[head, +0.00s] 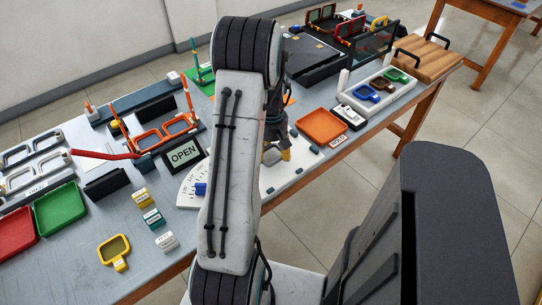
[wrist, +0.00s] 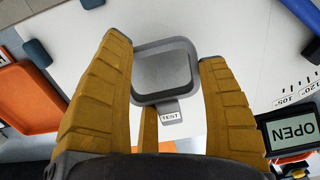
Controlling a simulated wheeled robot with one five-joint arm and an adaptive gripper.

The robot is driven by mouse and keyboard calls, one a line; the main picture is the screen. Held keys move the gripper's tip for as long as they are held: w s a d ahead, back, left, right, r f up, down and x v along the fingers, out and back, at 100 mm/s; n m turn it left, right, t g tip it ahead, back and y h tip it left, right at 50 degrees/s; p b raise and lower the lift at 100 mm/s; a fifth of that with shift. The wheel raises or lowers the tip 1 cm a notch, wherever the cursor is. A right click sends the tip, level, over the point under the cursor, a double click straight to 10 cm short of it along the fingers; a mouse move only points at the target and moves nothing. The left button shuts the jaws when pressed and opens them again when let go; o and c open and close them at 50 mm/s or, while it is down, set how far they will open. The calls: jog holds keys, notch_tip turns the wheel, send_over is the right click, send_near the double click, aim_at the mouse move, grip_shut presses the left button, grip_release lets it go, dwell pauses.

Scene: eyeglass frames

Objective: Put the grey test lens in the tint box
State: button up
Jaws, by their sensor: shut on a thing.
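The grey test lens (wrist: 163,73) is a rounded square grey frame with a short tab marked TEST. In the wrist view it sits between the yellow fingers of my gripper (wrist: 165,52), which is shut on it. In the head view my arm hides most of the gripper (head: 285,155), and the lens cannot be made out clearly there. The gripper is over the white board at the table's middle.
An orange tray (head: 321,126) lies between my gripper and the white box. A wooden block with black handles (head: 428,60) stands beyond the box. An OPEN sign (head: 184,154) and orange glasses (head: 165,133) stand left of my arm. A yellow lens (head: 115,248) lies front left.

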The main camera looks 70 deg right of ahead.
aim_at(272, 153)
jog(key=shift+f+p, duration=0.55)
jog(key=shift+f, duration=0.85)
jog(key=o, duration=1.1)
notch_tip(272, 153, up, 11)
jog(key=shift+s+d+b, duration=0.1)
jog(key=shift+d+b, duration=0.05)
jog(key=shift+b, duration=0.85)
jog(key=shift+r, duration=0.55)
